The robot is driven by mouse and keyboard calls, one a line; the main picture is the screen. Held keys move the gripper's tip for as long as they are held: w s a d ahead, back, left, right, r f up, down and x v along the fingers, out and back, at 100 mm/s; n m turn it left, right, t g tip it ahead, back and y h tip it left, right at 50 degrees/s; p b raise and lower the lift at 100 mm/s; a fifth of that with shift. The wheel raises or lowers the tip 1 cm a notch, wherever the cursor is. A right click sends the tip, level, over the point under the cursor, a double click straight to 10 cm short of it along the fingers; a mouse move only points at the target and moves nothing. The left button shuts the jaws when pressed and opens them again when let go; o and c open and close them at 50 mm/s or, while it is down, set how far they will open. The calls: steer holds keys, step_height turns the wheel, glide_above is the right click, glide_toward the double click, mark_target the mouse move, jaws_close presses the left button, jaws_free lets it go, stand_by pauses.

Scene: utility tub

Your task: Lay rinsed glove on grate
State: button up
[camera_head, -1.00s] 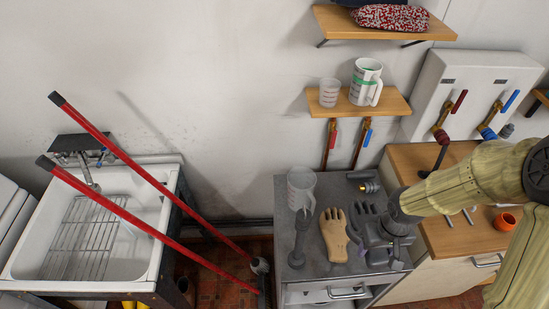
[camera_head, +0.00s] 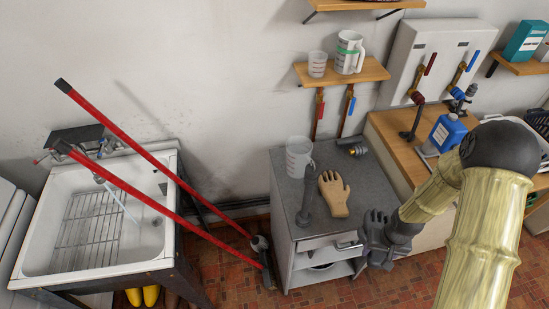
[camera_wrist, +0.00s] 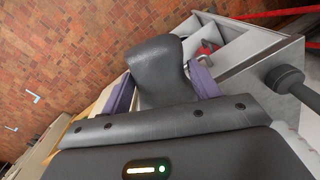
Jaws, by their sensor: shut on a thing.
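My gripper (camera_head: 380,245) is shut on a dark grey glove (camera_head: 374,220), held off the front right corner of the grey cabinet. In the wrist view the glove (camera_wrist: 158,68) sits between the purple fingers of my gripper (camera_wrist: 163,88). The wire grate (camera_head: 88,232) lies inside the white sink (camera_head: 158,252) at the far left, well away from my gripper. A thin pale streak, apparently water, runs from the tap (camera_head: 92,168) into the sink. I cannot tell whether the held glove is wet.
A tan glove (camera_head: 334,196), a clear jug (camera_head: 298,158) and a dark upright tool (camera_head: 307,198) are on the cabinet top (camera_head: 370,180). Two long red handles (camera_head: 150,210) lean between sink and cabinet. Yellow boots (camera_head: 142,296) stand under the sink.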

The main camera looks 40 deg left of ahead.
steer(key=d+f+m+b, duration=0.1)
steer(key=d+f+b, duration=0.2)
steer(key=f, duration=0.5)
steer(key=w+d+f+m+b, duration=0.1)
steer(key=d+f+m+b, duration=0.1)
steer(key=d+f, duration=0.4)
steer(key=w+d+f+m+b, duration=0.1)
steer(key=d+f+b, duration=0.3)
steer(key=f, duration=0.7)
steer(key=shift+d+m+b, duration=0.25)
steer(key=shift+m+b, duration=0.15)
steer(key=shift+m, duration=0.1)
steer(key=shift+d, duration=0.1)
